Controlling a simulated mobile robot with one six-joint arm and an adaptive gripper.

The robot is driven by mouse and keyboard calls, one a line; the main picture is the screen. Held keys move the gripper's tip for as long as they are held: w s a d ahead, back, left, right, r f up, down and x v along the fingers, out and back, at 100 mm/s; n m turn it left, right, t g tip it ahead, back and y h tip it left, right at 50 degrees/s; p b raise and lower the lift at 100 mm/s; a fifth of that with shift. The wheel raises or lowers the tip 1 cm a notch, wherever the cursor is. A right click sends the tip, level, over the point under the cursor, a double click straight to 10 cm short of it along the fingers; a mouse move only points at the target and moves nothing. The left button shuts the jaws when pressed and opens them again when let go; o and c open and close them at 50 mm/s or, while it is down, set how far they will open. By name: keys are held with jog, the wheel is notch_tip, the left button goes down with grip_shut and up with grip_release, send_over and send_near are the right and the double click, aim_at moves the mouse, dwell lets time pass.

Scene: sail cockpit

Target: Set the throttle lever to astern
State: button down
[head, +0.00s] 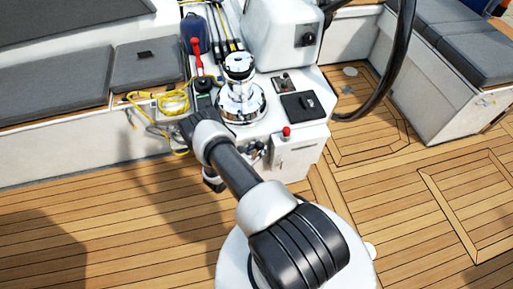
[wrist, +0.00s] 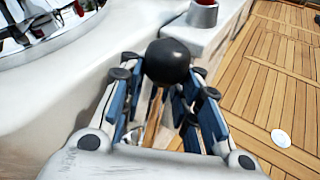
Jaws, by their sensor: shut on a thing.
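The throttle lever's round black knob (wrist: 168,60) shows in the wrist view, beside the white console's side wall. My gripper (wrist: 165,84) is shut on it, with a blue-and-black finger on each side of the knob. The lever's stem below the knob is mostly hidden by the fingers, so its tilt is hard to tell. In the head view my gripper (head: 256,152) is at the front side of the console, partly behind my arm, and the knob cannot be made out there.
Yellow rope (head: 172,103) lies left. The steering wheel (head: 395,60) stands right. The teak floor (head: 110,215) is clear.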

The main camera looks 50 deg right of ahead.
jog(key=c, duration=1.5)
grip_release()
jog(key=shift+s+a+f, duration=0.1)
jog(key=shift+s+f, duration=0.05)
jog(key=shift+s, duration=0.3)
jog(key=o, duration=0.3)
jog(key=shift+w, duration=0.2)
jog(key=v, duration=1.2)
